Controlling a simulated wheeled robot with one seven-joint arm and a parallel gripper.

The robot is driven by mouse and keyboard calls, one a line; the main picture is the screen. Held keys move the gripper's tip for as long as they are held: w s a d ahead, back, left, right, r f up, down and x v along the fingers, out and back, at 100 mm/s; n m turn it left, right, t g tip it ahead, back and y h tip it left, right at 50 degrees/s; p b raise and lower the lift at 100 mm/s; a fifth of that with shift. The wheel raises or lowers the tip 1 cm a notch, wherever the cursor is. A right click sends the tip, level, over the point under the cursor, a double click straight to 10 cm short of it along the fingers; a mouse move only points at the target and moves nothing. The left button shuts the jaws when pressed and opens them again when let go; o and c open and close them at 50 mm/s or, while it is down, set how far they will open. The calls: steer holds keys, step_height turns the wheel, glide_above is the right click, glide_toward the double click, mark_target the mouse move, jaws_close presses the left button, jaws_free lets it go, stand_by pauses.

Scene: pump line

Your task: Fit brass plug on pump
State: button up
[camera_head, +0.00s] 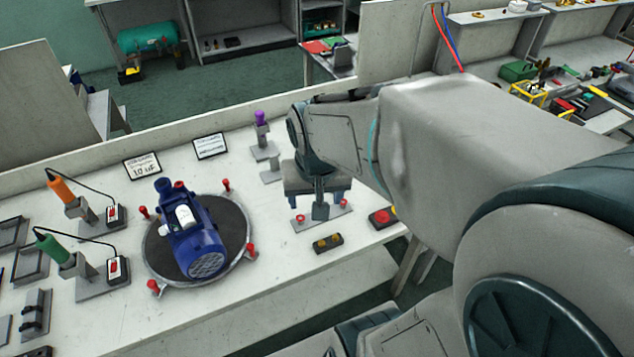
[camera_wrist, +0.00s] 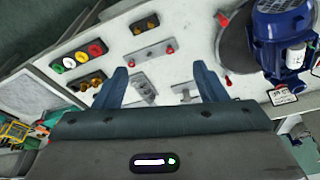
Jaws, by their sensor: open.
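The blue pump (camera_head: 195,235) lies on a round dark turntable (camera_head: 160,262) on the white bench. It also shows at the right of the wrist view (camera_wrist: 280,38). My gripper (camera_head: 320,203) is over the bench to the right of the pump, pointing down. In the wrist view its two blue fingers (camera_wrist: 160,70) are apart with nothing held between them. A small black block (camera_head: 328,242) with brass-coloured pieces lies near the front edge; it also shows in the wrist view (camera_wrist: 145,23). I cannot tell for sure which piece is the brass plug.
A grey plate with red knobs (camera_wrist: 153,51) lies beneath the gripper. Orange (camera_head: 61,190) and green (camera_head: 52,249) tools stand left of the pump. A purple-topped stand (camera_head: 261,130) is behind. Red pegs ring the turntable.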

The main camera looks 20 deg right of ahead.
steer(key=w+d+f+m+g, duration=0.2)
steer(key=w+d+f+m, duration=0.3)
steer(key=f, duration=0.4)
steer(key=m+p, duration=0.1)
steer(key=m, duration=0.2)
glide_toward(335, 236)
steer(key=shift+w+d+g+y, duration=0.2)
steer(key=shift+d+g+y, duration=0.1)
steer(key=shift+y, duration=0.1)
steer(key=shift+d+f, duration=0.1)
steer(key=shift+f, duration=0.45)
steer(key=shift+f+b, duration=1.45)
steer(key=shift+f, duration=0.65)
steer(key=shift+f+b, duration=0.3)
steer(key=shift+f+b, duration=0.3)
steer(key=shift+b, duration=0.3)
steer(key=shift+f+b, duration=0.7)
steer(key=shift+f, duration=0.05)
